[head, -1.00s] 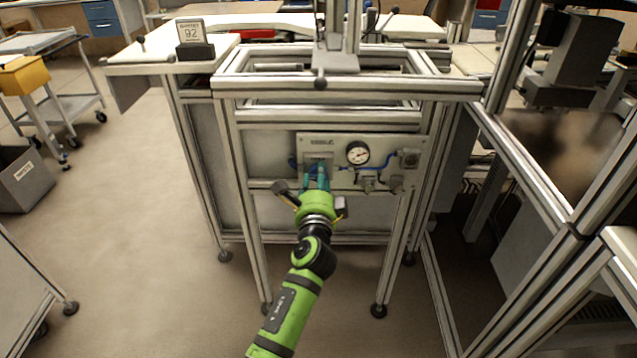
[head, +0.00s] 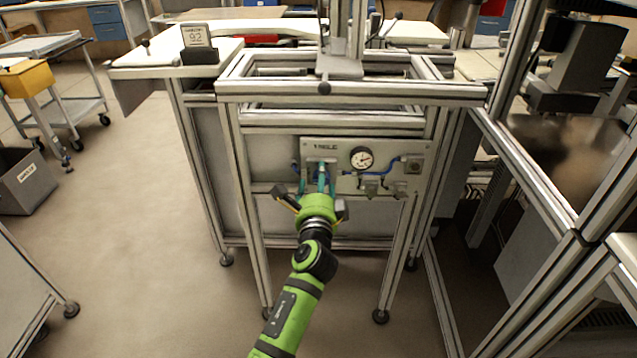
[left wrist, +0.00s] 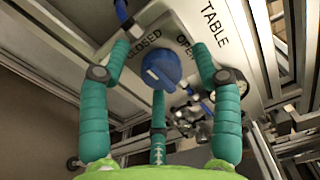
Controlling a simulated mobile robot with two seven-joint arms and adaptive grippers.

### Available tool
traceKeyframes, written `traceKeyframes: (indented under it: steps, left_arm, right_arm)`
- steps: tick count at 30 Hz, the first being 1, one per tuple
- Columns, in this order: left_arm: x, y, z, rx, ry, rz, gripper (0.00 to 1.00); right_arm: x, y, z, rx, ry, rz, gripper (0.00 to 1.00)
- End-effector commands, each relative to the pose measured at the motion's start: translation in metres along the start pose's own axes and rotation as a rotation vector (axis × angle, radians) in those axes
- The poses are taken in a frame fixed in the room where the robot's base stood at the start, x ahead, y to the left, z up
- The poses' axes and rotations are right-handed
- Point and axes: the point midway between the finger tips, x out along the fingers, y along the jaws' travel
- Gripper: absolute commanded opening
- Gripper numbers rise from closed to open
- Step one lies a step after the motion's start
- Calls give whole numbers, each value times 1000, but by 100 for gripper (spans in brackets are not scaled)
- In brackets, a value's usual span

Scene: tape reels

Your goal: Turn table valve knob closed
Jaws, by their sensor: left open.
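The blue table valve knob (left wrist: 161,70) shows in the left wrist view on a pale panel marked TABLE, CLOSED and OPEN. My left gripper (left wrist: 160,65) is open, with teal fingers spread around the knob. The left and right fingers have visible gaps to the knob, and the third finger is below it. I cannot tell whether that one touches. In the head view my left gripper (head: 320,175) points at the left part of the valve panel (head: 345,149), and its fingers largely hide the knob. My right gripper is not in view.
A round pressure gauge (head: 361,158) and a blue hose (head: 383,168) sit on the panel right of my gripper. A metal frame table (head: 350,92) surrounds the panel. Another frame (head: 527,175) stands close on the right. The floor (head: 150,240) at left is clear.

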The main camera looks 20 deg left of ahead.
Motion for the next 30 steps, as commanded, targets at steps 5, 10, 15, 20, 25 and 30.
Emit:
traceKeyframes:
  steps: [5,10,15,20,25,30]
  left_arm:
    - [-13,2,-1,0,2,3,64]
    - [-42,2,0,-1,1,2,64]
    - [-66,1,2,0,-2,2,64]
    - [-74,0,2,-1,-3,0,64]
    - [-75,0,2,-1,-3,-1,64]
    - [-75,0,2,-1,-2,0,64]
  right_arm:
    - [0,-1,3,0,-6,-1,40]
    - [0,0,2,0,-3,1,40]
    - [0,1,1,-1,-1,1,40]
    - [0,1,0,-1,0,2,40]
    - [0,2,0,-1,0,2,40]
    - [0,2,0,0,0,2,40]
